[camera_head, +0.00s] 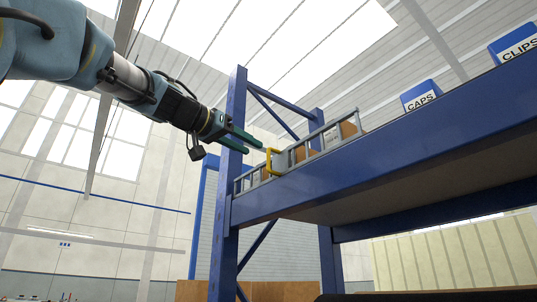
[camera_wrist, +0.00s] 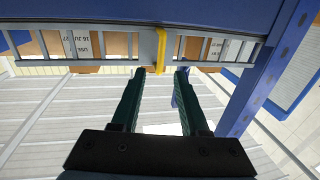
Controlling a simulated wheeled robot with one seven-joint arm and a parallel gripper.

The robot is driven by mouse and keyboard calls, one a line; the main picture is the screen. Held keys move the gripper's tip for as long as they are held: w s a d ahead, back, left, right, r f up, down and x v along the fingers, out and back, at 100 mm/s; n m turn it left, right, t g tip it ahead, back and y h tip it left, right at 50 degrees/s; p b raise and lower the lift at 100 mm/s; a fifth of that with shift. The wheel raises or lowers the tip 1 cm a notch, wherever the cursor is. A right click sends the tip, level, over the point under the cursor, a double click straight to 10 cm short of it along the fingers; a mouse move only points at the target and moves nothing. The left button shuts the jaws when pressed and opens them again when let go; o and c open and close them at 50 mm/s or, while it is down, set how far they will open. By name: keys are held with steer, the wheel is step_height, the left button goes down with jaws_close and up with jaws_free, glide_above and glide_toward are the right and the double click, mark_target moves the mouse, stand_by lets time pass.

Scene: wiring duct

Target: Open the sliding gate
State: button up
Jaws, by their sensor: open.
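The sliding gate (camera_head: 282,160) is a grey panel in a low grey railing along the edge of the blue shelf, with a yellow handle (camera_head: 270,162) on it. In the wrist view the gate panel (camera_wrist: 147,48) and yellow handle (camera_wrist: 161,46) show at the top middle. My gripper (camera_head: 251,143) has two green fingers, spread apart with nothing between them in the head view. In the wrist view my gripper (camera_wrist: 161,72) points at the handle, whose lower end lies between the fingertip lines. I cannot tell whether they touch.
A blue rack post (camera_head: 235,150) stands close beside my fingers, and the blue shelf beam (camera_head: 400,135) runs to the right. Brown boxes (camera_head: 348,129) sit behind the railing. Blue bins marked CAPS (camera_head: 421,96) and CLIPS (camera_head: 515,43) stand farther right.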

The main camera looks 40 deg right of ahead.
mark_target(268, 169)
steer(key=shift+w+d+p, duration=0.2)
steer(key=shift+d+p, duration=0.6)
steer(key=shift+d, duration=0.6)
steer(key=shift+w+d+p, duration=0.2)
steer(key=shift+d+p, duration=0.65)
steer(key=shift+d, duration=0.5)
steer(key=shift+w+d+p, duration=0.2)
steer(key=shift+d+p, duration=0.6)
steer(key=shift+d, duration=0.6)
steer(key=shift+c, duration=0.2)
jaws_close()
